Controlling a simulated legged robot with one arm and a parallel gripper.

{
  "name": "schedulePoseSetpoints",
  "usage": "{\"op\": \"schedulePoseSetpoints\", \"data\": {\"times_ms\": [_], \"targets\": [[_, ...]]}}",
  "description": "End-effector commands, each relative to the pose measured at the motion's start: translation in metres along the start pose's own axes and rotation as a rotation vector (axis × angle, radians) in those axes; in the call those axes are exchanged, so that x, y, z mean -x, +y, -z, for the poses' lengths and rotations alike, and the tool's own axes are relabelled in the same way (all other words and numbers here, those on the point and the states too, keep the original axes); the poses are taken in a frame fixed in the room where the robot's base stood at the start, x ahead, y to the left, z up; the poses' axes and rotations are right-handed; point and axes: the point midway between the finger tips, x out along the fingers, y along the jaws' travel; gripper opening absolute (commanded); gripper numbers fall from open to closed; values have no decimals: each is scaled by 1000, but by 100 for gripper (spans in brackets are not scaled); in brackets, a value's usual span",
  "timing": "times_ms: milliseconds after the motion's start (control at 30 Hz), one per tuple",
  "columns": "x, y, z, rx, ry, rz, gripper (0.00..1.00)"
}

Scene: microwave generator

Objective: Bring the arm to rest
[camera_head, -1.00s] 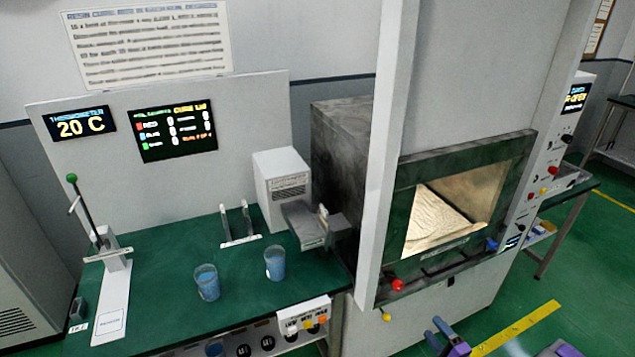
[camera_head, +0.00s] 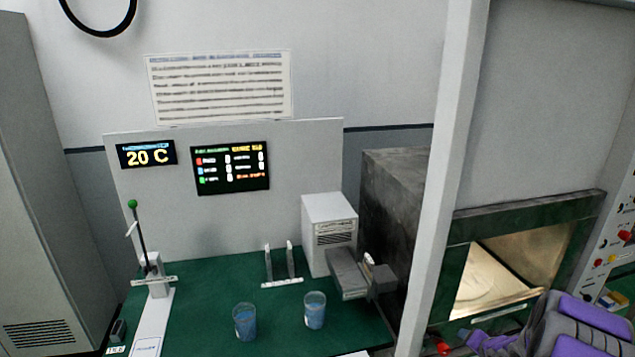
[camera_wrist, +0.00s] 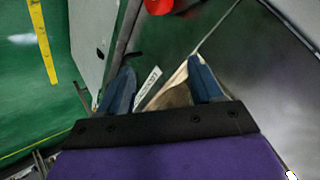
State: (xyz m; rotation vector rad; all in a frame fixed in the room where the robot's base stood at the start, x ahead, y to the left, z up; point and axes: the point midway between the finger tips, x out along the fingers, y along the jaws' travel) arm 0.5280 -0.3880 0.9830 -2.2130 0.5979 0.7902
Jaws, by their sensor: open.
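My gripper shows in the wrist view (camera_wrist: 160,88) with its two blue fingers apart and nothing between them. Beyond the fingers are a pale strip with lettering, a tan lit surface and a red round knob (camera_wrist: 158,6). In the head view my purple and grey arm (camera_head: 590,325) stands at the lower right, in front of the microwave chamber (camera_head: 520,270). The fingertips are hard to make out there. The chamber is open and lit inside.
Two cups with blue contents, one left (camera_head: 245,322) and one right (camera_head: 315,310), stand on the green table (camera_head: 200,300). A white box (camera_head: 330,235) stands behind them. A pale post (camera_head: 445,180) rises between table and chamber.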

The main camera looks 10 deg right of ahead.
Motion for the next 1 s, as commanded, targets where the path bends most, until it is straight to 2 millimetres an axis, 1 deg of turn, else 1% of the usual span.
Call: {"op": "schedulePoseSetpoints", "data": {"times_ms": [33, 167, 200, 267, 300, 467, 500, 567, 600, 667, 700, 767, 800, 867, 900, 967, 1000], "targets": [[10, -15, 3, 44, -3, -29, 66], [38, -40, 2, 145, -32, -127, 66], [48, -48, 0, 174, -44, -156, 66], [64, -58, -5, 214, -67, -195, 66], [75, -66, -9, 241, -82, -218, 66], [122, -93, -31, 338, -158, -302, 66], [136, -99, -38, 362, -180, -320, 66], [155, -106, -51, 394, -220, -345, 66], [169, -112, -60, 416, -244, -356, 66], [189, -119, -75, 450, -289, -374, 66], [204, -123, -85, 471, -318, -384, 66], [225, -128, -101, 503, -364, -394, 66], [240, -132, -112, 524, -394, -396, 66], [262, -136, -131, 558, -449, -401, 66], [278, -138, -143, 579, -484, -400, 66], [300, -140, -163, 613, -542, -396, 66], [316, -141, -176, 636, -581, -391, 66]]}}
